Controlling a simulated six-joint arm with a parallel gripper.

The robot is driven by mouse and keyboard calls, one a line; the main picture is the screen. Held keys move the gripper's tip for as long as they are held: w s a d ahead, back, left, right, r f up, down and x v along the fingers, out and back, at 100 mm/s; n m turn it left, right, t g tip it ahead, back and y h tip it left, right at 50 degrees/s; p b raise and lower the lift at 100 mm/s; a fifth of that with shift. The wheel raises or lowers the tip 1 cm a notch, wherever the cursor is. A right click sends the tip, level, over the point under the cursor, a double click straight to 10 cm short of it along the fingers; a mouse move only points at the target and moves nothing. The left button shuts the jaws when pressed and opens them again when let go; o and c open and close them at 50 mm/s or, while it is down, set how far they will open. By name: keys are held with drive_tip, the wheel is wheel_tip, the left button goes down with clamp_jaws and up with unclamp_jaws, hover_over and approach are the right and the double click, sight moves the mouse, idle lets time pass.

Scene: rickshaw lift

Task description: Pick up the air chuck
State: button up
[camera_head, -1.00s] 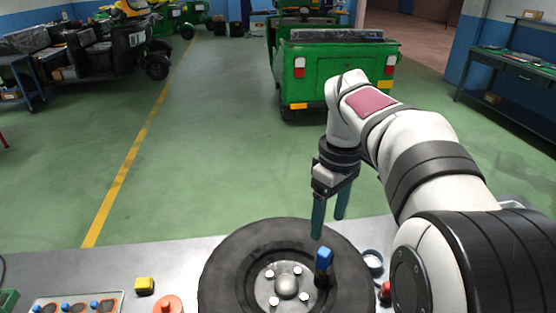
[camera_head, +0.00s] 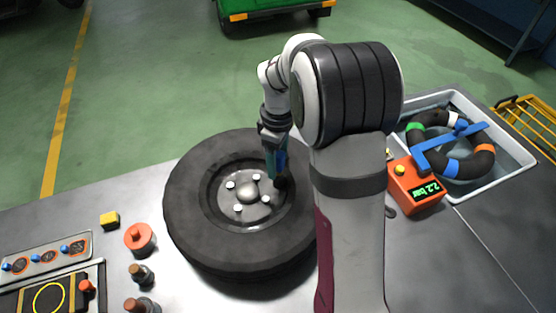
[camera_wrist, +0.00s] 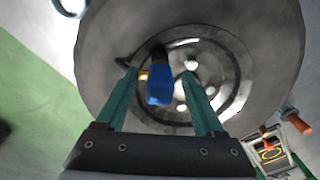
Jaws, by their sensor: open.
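The air chuck has a blue body (camera_wrist: 159,86) and a dark end with a black hose and a brass-coloured bit beside it. It stands over the wheel (camera_head: 190,225), near the right side of the hub. In the head view the chuck is mostly hidden by my gripper (camera_head: 276,168). My gripper has green fingers and is open. In the wrist view its fingers (camera_wrist: 157,76) lie on either side of the chuck, with gaps visible at both sides. I cannot tell whether either finger touches it.
The wheel lies flat on a grey bench. An orange gauge box (camera_head: 413,188) reads 2.2 bar beside a water tub (camera_head: 512,150) holding a banded tube (camera_head: 482,162). A yellow block (camera_head: 109,220), red-orange disc (camera_head: 139,238) and small bottles (camera_head: 141,274) stand left of my arm.

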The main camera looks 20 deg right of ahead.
sight(278, 153)
clamp_jaws()
idle(0.4)
wheel_tip(278, 153, up, 4)
drive_tip(key=shift+r, duration=0.1)
drive_tip(key=s+d+r, duration=0.7)
drive_tip(key=d, duration=0.1)
drive_tip(key=shift+s+d, duration=0.35)
drive_tip(key=shift+d, duration=0.05)
